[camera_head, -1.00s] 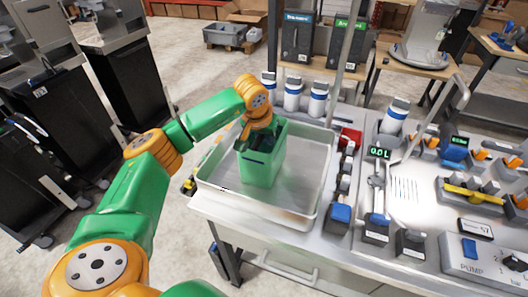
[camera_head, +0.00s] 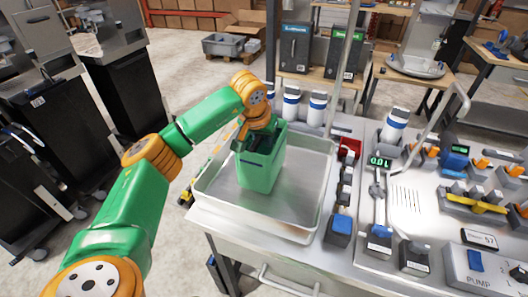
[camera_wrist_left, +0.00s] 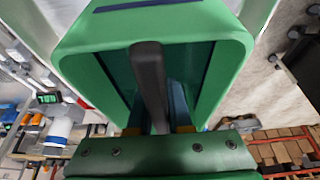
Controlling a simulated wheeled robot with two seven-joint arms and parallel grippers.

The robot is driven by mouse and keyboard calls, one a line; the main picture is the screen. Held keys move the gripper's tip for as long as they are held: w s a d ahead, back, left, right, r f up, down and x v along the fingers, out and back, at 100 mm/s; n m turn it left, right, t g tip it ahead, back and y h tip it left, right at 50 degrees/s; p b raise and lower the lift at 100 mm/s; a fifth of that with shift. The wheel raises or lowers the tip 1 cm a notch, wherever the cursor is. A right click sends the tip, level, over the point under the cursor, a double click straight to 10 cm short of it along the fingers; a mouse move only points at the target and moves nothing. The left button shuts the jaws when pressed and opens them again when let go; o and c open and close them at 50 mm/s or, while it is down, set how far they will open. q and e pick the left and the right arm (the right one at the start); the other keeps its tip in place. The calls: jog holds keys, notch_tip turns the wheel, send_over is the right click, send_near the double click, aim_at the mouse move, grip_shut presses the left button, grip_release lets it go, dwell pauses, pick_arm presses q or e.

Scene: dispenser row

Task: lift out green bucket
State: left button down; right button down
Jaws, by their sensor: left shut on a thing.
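The green bucket (camera_head: 260,170) is upright within the outline of the metal sink tray (camera_head: 312,188). I cannot tell whether its base touches the tray floor. My left gripper (camera_head: 256,136) reaches down into the bucket's open top from above. In the left wrist view, the bucket (camera_wrist_left: 110,32) fills the upper middle, and a dark bar (camera_wrist_left: 149,75), seemingly its handle, runs across its opening to my left gripper (camera_wrist_left: 160,128). The gripper is shut on the bucket's handle; its fingertips are partly hidden. My right gripper is not in view.
Several white bottles with blue bands (camera_head: 291,104) stand behind the tray. A red part (camera_head: 349,148) and a row of dispensers with a 0.0 L display (camera_head: 380,162) stand to its right. A vertical metal post rises behind. Open floor lies to the left.

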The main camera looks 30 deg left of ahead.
pick_arm(q)
jog(key=v, duration=0.2)
jog(key=s+b+v, duration=0.1)
jog(key=v, duration=0.2)
jog(key=s+b+v, duration=0.1)
jog(key=v, duration=0.2)
jog(key=shift+f, duration=0.1)
jog(key=s+r, duration=0.4)
jog(key=s, duration=0.5)
jog(key=shift+d+p, duration=0.4)
jog(key=shift+d, duration=0.05)
